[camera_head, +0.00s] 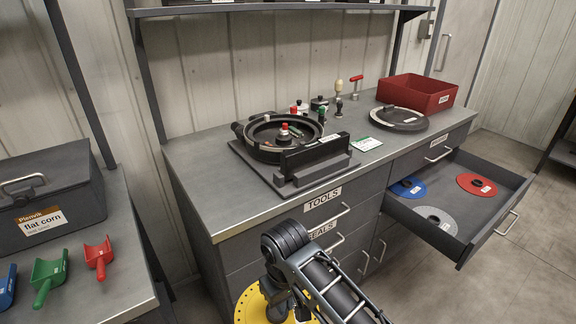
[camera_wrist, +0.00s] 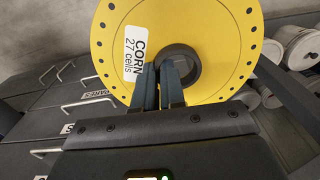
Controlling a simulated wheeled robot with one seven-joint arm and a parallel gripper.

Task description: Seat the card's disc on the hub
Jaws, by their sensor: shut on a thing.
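My gripper (camera_wrist: 170,82) is shut on the yellow disc (camera_wrist: 215,35), pinching it by the dark ring around its centre hole. The disc has small holes along its rim and a label reading "CORN 27 cells". In the head view the disc (camera_head: 248,307) shows partly behind my gripper, low in front of the bench. The seed meter housing (camera_head: 258,153) stands on the bench, round, black and open. A red-topped knob (camera_head: 284,130) stands at its middle, where the hub is too small to make out.
An open drawer (camera_head: 470,236) at right holds a blue disc (camera_head: 408,187), a red disc (camera_head: 477,184) and a grey disc (camera_head: 436,219). A round black cover (camera_head: 399,119) and a red bin (camera_head: 417,93) stand on the bench. A black block (camera_head: 314,152) edges the meter's front.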

